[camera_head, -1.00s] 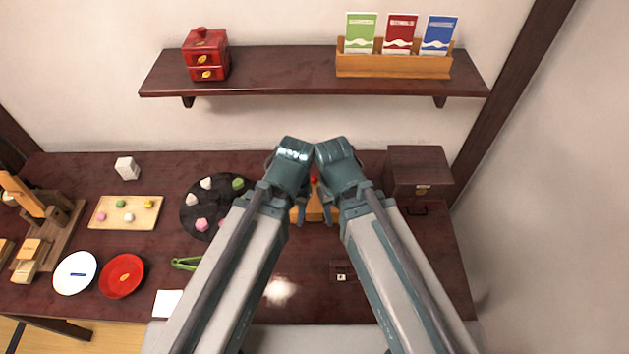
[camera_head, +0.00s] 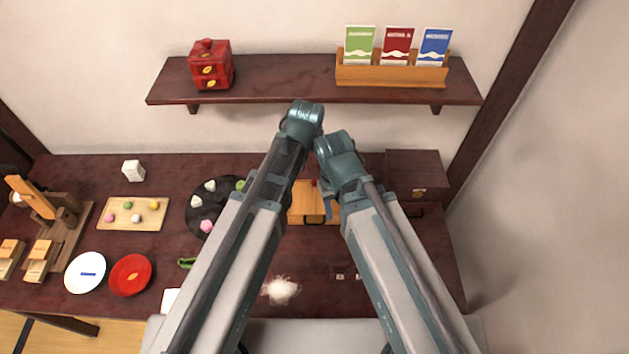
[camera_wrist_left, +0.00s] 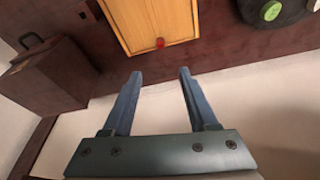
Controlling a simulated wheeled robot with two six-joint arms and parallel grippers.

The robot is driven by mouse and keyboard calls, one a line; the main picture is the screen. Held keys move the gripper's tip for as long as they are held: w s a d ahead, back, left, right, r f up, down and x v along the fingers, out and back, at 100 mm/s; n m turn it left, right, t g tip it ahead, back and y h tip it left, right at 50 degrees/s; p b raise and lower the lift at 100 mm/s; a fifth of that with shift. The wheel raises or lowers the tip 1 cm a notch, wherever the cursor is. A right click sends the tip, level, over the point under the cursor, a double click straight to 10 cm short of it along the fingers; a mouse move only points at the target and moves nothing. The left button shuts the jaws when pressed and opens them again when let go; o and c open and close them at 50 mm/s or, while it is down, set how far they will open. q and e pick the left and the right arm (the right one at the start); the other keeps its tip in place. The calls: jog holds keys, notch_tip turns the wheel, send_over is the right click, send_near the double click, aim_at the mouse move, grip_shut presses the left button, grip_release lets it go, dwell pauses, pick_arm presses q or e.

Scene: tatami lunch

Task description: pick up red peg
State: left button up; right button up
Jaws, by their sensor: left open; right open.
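The red peg (camera_wrist_left: 160,43) shows as a small round red knob at the edge of a light wooden box (camera_wrist_left: 140,20) in the left wrist view. In the head view the peg (camera_head: 314,183) is a small red spot at the wooden box (camera_head: 303,202), partly hidden by my right arm. My left gripper (camera_wrist_left: 160,73) is open and empty, its fingertips apart from the peg, which lies beyond the gap between them. In the head view its fingers are hidden behind its wrist. My right gripper (camera_head: 330,207) is open beside the box, its fingers partly hidden.
A dark chest (camera_head: 414,172) stands right of the box. A black round plate (camera_head: 198,220) with sweets lies left. The wall shelf (camera_head: 285,90) overhangs the back of the table. White (camera_head: 72,277) and red (camera_head: 118,284) plates lie front left.

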pick_arm(q)
jog(key=b, duration=0.8)
send_over(314, 180)
jog(key=s, duration=0.1)
notch_tip(314, 180, down, 8)
jog(key=shift+f, duration=0.25)
pick_arm(e)
notch_tip(314, 180, down, 8)
jog(key=shift+f, duration=0.15)
jog(key=shift+f, duration=0.1)
pick_arm(q)
jog(key=b+x, duration=0.5)
jog(key=shift+s+a+f, duration=0.1)
jog(key=shift+s+f, duration=0.1)
jog(key=shift+s, duration=0.1)
pick_arm(e)
notch_tip(314, 180, down, 5)
jog(key=shift+f, duration=0.1)
pick_arm(q)
jog(key=shift+r, duration=0.1)
grip_shut()
